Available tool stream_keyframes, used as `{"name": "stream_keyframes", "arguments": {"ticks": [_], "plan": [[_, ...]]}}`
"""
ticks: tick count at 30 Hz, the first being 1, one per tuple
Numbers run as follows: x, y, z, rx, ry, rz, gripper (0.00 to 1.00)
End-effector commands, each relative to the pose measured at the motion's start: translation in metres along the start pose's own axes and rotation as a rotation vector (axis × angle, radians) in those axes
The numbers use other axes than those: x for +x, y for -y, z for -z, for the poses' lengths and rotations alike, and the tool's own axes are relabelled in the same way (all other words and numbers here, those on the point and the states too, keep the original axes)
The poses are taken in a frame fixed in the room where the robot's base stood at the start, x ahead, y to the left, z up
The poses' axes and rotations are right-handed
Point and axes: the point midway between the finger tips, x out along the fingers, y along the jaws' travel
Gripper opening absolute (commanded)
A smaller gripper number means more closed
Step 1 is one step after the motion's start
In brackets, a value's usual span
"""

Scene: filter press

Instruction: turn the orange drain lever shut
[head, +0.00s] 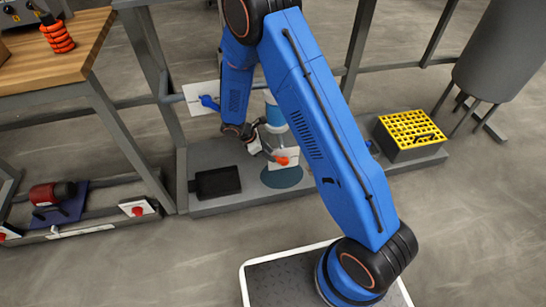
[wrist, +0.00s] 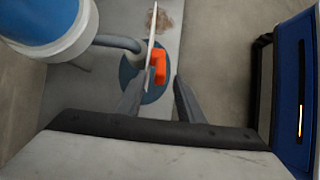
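The orange drain lever (head: 282,160) shows in the head view in front of a small white plate (head: 292,153), above a dark blue round disc (head: 282,179). In the wrist view the orange lever (wrist: 160,66) is a bent piece beside the plate, seen nearly edge-on. My gripper (head: 268,154) is just left of the lever in the head view. In the wrist view my gripper (wrist: 158,92) is open, with a finger on either side and the lever in the gap, around or just beyond the fingertips. I see no clear contact.
A blue and white vessel (wrist: 45,25) with a grey pipe (wrist: 118,42) stands close at upper left in the wrist view. A blue handle (head: 209,102) is on the frame behind.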

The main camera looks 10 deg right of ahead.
Motion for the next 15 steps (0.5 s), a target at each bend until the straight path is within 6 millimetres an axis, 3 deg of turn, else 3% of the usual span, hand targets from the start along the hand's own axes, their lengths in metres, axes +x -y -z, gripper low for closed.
{"name": "stream_keyframes", "arguments": {"ticks": [15], "plan": [[-0.104, -0.001, 0.001, 0.000, -0.003, -0.004, 0.34]]}}
